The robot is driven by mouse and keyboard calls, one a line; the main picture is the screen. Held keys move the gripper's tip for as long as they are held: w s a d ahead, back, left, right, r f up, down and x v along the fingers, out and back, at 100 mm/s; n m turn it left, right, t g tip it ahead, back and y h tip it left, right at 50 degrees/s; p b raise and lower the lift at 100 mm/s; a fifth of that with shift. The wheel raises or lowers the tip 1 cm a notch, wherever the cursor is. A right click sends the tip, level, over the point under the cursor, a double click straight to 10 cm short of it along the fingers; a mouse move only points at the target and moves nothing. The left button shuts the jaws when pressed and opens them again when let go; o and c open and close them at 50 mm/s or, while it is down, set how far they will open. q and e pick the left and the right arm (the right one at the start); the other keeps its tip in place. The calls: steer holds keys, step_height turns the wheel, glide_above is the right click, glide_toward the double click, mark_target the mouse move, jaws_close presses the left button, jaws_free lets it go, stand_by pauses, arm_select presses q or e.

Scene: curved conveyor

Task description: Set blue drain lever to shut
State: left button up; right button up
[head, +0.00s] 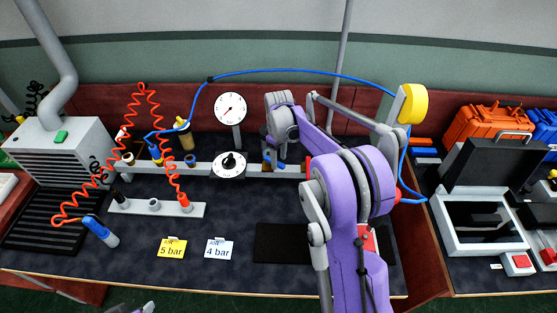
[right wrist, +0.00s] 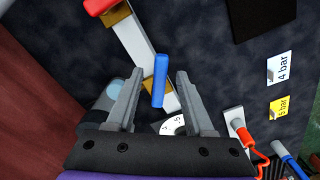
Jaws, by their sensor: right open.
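The blue drain lever (right wrist: 161,82) shows in the right wrist view as a blue handle over the pale rail (right wrist: 138,42). It lies between the two fingers of my right gripper (right wrist: 159,73), with a gap on each side. The fingers are open and do not appear to touch it. In the head view my right gripper (head: 274,158) reaches down to the rail (head: 205,169), just right of the lower dial, and largely hides the lever. Only a small part of my left arm shows at the bottom edge; its gripper is out of view.
A round gauge (head: 231,108) stands behind the rail and a dial (head: 229,165) sits at it. A red handle (right wrist: 100,6) is farther along the rail. Yellow (head: 172,248) and white (head: 219,249) pressure cards lie in front. A blue hose (head: 290,71) arches behind my right arm.

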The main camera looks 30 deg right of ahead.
steer(key=shift+f, duration=0.55)
jaws_close()
stand_by(1.1)
